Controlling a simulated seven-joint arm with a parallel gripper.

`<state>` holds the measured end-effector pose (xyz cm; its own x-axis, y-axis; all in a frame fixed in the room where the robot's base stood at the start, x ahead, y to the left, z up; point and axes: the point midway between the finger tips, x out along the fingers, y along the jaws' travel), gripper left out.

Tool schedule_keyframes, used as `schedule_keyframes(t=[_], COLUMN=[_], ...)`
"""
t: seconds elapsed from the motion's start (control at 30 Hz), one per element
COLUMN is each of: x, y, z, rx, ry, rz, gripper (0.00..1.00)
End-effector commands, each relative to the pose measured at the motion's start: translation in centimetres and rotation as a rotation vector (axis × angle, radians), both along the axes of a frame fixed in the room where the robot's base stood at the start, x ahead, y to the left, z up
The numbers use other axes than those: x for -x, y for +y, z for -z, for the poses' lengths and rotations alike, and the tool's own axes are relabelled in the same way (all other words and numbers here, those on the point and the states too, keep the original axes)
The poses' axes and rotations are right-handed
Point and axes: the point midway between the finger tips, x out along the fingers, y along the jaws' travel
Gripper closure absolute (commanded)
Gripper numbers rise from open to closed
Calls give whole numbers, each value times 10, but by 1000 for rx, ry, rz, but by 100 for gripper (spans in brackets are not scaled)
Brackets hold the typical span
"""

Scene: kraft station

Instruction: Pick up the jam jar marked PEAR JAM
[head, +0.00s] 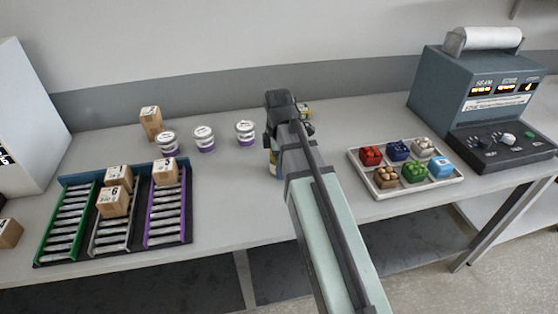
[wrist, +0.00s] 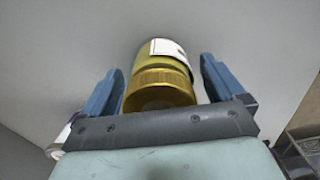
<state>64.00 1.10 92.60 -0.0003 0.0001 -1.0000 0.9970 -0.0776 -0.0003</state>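A jar with a gold lid and a white label (wrist: 160,80) lies between the two blue fingers of my gripper (wrist: 162,66) in the wrist view. The fingers are spread, with a gap visible between the jar and the right finger. The label is mostly turned away, so its words cannot be read. In the head view my arm covers most of this spot; a small gold-and-dark piece of a jar (head: 305,109) shows just behind it.
Several white-lidded tubs with purple bands (head: 204,138) stand left of my arm. Cartons sit on a roller rack (head: 114,247) at left. A tray of small colored punnets (head: 392,192) and a grey control machine (head: 470,90) stand at right. Table between rack and arm is clear.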

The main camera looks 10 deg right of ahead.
Motion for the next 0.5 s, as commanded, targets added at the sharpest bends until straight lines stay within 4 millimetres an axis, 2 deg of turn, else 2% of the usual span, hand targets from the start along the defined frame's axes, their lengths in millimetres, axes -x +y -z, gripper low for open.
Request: schedule_keyframes(t=[0.07,0.5], x=[0,0], y=[0,0], z=[0,0], rx=[0,0], ry=[0,0], rz=[0,0], gripper=[13,55])
